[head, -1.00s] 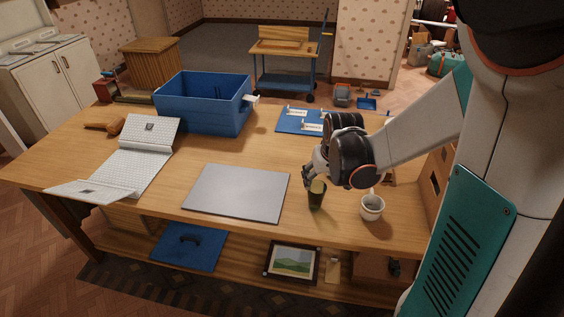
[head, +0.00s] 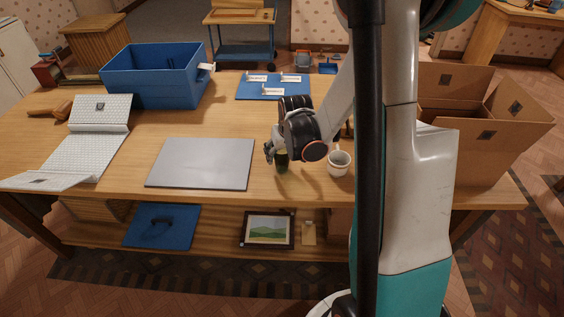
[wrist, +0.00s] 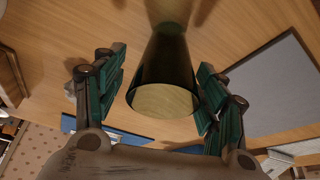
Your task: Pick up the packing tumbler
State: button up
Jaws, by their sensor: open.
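The packing tumbler (head: 282,163) is a dark green glass standing upright on the wooden table, right of the grey mat. In the wrist view the tumbler (wrist: 165,75) sits between the two finger pads, its pale round end facing the camera. My gripper (head: 274,153) is at the tumbler, partly covering its upper part in the head view. In the wrist view my gripper (wrist: 162,98) is open, with a pad on each side of the glass. A gap shows at the left pad; the right pad is very close, and I cannot tell whether it touches.
A white mug (head: 339,164) stands close right of the tumbler. A grey mat (head: 200,163) lies left. A blue crate (head: 155,82), a blue labelled board (head: 272,87) and white padded sheet (head: 98,135) are farther off. An open cardboard box (head: 470,150) stands right.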

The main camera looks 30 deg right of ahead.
jog(key=b+x, duration=0.2)
jog(key=x, duration=0.2)
jog(key=shift+a+f, duration=0.15)
jog(key=shift+f, duration=0.15)
jog(key=shift+r, duration=0.1)
jog(key=c, duration=1.5)
